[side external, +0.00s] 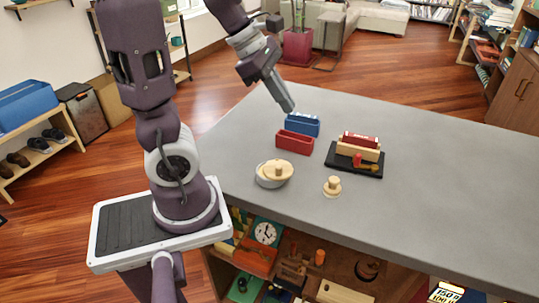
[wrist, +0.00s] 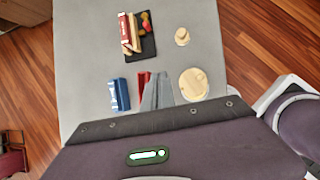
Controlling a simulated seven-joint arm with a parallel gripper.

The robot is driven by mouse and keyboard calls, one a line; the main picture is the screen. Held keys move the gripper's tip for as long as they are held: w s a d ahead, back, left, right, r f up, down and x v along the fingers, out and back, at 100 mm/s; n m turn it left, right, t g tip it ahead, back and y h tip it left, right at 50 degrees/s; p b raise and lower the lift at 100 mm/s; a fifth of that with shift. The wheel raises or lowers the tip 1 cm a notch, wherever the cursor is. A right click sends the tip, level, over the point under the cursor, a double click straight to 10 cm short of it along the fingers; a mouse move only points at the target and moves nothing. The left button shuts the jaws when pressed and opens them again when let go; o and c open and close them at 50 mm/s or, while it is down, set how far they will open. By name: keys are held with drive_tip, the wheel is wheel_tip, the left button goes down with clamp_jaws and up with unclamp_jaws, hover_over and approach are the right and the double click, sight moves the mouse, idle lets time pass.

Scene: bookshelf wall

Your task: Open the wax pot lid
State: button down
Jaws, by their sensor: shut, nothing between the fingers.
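The wax pot (side external: 268,183) is a small, round, pale grey pot near the left front part of the grey table. Its light wooden lid (side external: 275,168), with a round knob, sits on top. The lid also shows in the wrist view (wrist: 194,83), right of the fingers. My gripper (side external: 289,108) is shut and empty, raised above the table behind the pot and apart from it. In the wrist view my grey fingers (wrist: 156,78) partly cover a red box.
A red box (side external: 294,142) and a blue box (side external: 301,125) stand behind the pot. A black tray (side external: 342,163) with wooden and red items lies to the right. A small knobbed wooden piece (side external: 332,187) stands nearer. The table's right side is clear.

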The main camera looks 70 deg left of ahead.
sight(273, 171)
drive_tip(key=s+a+f+m+g, duration=0.2)
drive_tip(key=s+m+g, duration=0.2)
drive_tip(key=s, duration=0.4)
drive_tip(key=x, duration=1)
drive_tip(key=shift+a+f, duration=0.2)
drive_tip(key=shift+w+d+r, duration=0.1)
drive_tip(key=shift+w+d, duration=0.25)
drive_tip(key=shift+d, duration=0.2)
drive_tip(key=shift+w+d+r, duration=0.1)
drive_tip(key=shift+w+d, duration=0.25)
drive_tip(key=shift+d, duration=0.25)
drive_tip(key=shift+w+d, duration=0.25)
drive_tip(key=shift+d, duration=0.3)
